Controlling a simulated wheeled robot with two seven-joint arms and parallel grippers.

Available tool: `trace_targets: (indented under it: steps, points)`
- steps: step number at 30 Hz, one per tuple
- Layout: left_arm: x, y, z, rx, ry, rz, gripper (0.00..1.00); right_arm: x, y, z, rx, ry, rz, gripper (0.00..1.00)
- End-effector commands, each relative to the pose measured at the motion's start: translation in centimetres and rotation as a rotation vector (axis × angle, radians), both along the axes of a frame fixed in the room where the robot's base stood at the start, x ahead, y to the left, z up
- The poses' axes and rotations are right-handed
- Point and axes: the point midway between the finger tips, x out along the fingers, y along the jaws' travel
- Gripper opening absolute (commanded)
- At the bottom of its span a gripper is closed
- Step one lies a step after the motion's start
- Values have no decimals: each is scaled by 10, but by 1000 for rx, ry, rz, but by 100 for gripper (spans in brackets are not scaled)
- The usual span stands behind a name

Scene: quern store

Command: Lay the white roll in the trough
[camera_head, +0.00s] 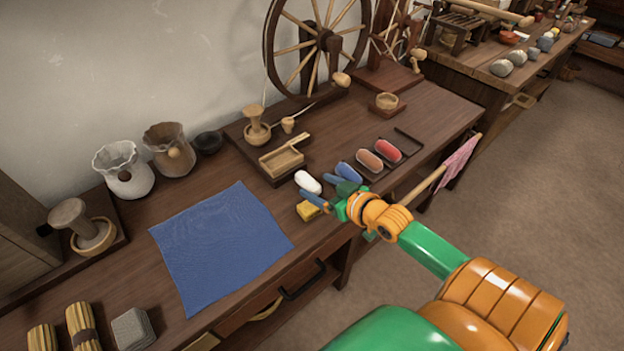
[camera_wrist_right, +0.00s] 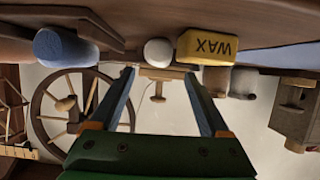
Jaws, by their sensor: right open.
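The white roll (camera_head: 307,182) lies on the table just beyond my right gripper (camera_head: 328,192). In the wrist view, which is upside down, the white roll (camera_wrist_right: 157,51) shows end-on ahead of the open fingers (camera_wrist_right: 160,75), apart from them. The right gripper is open and empty, low over the table's front edge. The dark shallow trough (camera_head: 408,134) lies to the right, with a red roll (camera_head: 388,151) and a brown roll (camera_head: 369,161) in it. A blue roll (camera_head: 348,172) is at its near end; I cannot tell if it lies inside. My left gripper is out of view.
A yellow wax block (camera_head: 308,211) sits close to the white roll, nearer the table edge. A wooden box with a handle (camera_head: 283,160) stands behind. A blue cloth (camera_head: 220,245) covers the table on the left. A spinning wheel (camera_head: 328,42) stands at the back.

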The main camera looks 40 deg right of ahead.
Motion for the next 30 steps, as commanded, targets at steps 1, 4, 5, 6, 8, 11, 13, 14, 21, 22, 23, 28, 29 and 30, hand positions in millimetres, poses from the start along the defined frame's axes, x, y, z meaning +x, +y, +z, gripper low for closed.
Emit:
trace_targets:
  steps: [1, 4, 5, 6, 8, 11, 13, 14, 21, 22, 23, 28, 29, 30]
  points:
    - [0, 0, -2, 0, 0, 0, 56, 4, 0, -2, 1, -2, -1, 80]
    - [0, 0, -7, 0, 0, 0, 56, 17, -1, -7, 2, -3, -2, 80]
    - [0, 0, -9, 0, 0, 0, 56, 23, -1, -9, 2, -4, -2, 80]
    - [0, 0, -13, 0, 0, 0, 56, 30, -2, -13, 2, -4, -3, 80]
    - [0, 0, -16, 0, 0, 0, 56, 40, -2, -17, 2, -3, -3, 80]
    - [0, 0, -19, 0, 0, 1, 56, 51, -1, -21, 3, -1, -2, 80]
    - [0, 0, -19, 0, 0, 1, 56, 53, 0, -21, 1, 1, -2, 80]
    - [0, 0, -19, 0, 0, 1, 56, 53, 0, -21, 1, 1, -2, 80]
    - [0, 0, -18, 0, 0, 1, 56, 53, 0, -21, 2, 1, -2, 53]
    - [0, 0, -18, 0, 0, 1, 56, 53, 0, -21, 2, 1, -2, 45]
    - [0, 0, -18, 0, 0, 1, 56, 53, 0, -21, 2, 1, -2, 37]
    - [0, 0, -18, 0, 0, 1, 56, 53, 0, -21, 2, 1, -2, 0]
    - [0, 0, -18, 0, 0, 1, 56, 53, 0, -20, 2, 1, -2, 0]
    - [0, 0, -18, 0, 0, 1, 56, 53, 0, -21, 2, 1, -2, 0]
